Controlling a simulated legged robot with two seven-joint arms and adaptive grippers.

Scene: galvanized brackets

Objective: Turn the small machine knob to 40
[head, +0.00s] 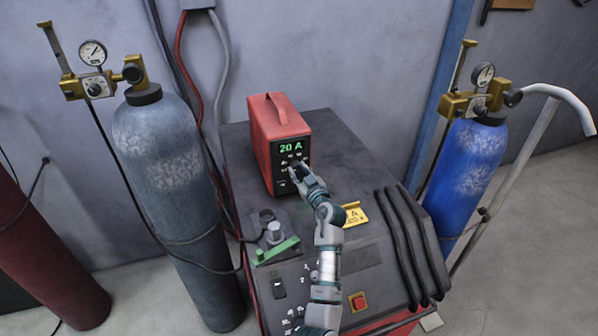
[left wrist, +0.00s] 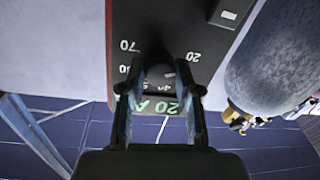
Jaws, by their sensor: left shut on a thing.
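The small machine (head: 277,118) is a red box with a handle and a black front panel. Its green display (head: 290,147) reads 20 A. My left gripper (head: 297,174) reaches its front panel from below and hides the knob in the head view. In the left wrist view, the dark round knob (left wrist: 160,75) sits between the two fingers of my left gripper (left wrist: 160,88), which is shut on it. White scale numbers, including 70 and 20, show around the knob. The pointer mark on the knob is not clear. My right gripper is not in view.
The small machine stands on a larger dark machine (head: 345,140) with a green lever (head: 277,251), a red button (head: 358,301) and black cables (head: 402,240). A grey gas cylinder (head: 165,190) stands at left and a blue one (head: 468,170) at right. The wall is behind.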

